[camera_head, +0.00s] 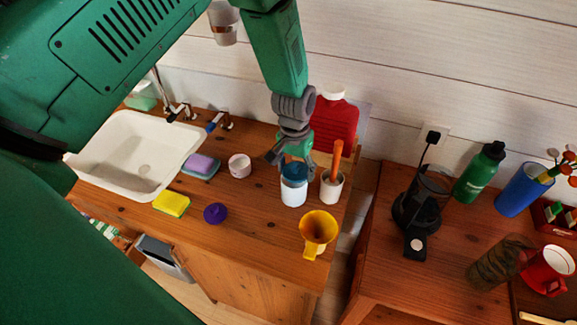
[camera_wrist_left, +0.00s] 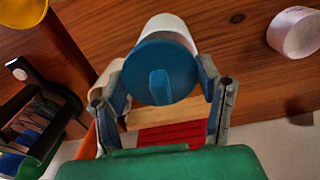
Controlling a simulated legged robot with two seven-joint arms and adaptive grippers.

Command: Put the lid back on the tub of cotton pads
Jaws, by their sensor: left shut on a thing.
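The tub of cotton pads (camera_head: 293,193) is white and stands upright near the back right of the wooden counter. The blue lid (camera_head: 295,171) is right at the top of the tub. My left gripper (camera_head: 291,157) comes down from above and is shut on the lid. In the left wrist view, the round lid (camera_wrist_left: 160,80) with its raised grip bar lies between my two fingers (camera_wrist_left: 164,88). The white tub (camera_wrist_left: 169,28) shows behind it, mostly covered. I cannot tell whether the lid touches the rim all round. My right gripper is not in view.
An off-white cup with an orange handle (camera_head: 332,187) stands close right of the tub, a red jug (camera_head: 335,123) behind. A yellow funnel (camera_head: 319,228) is in front. A small whitish jar (camera_head: 239,165) stands left. A gap separates the right-hand cabinet.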

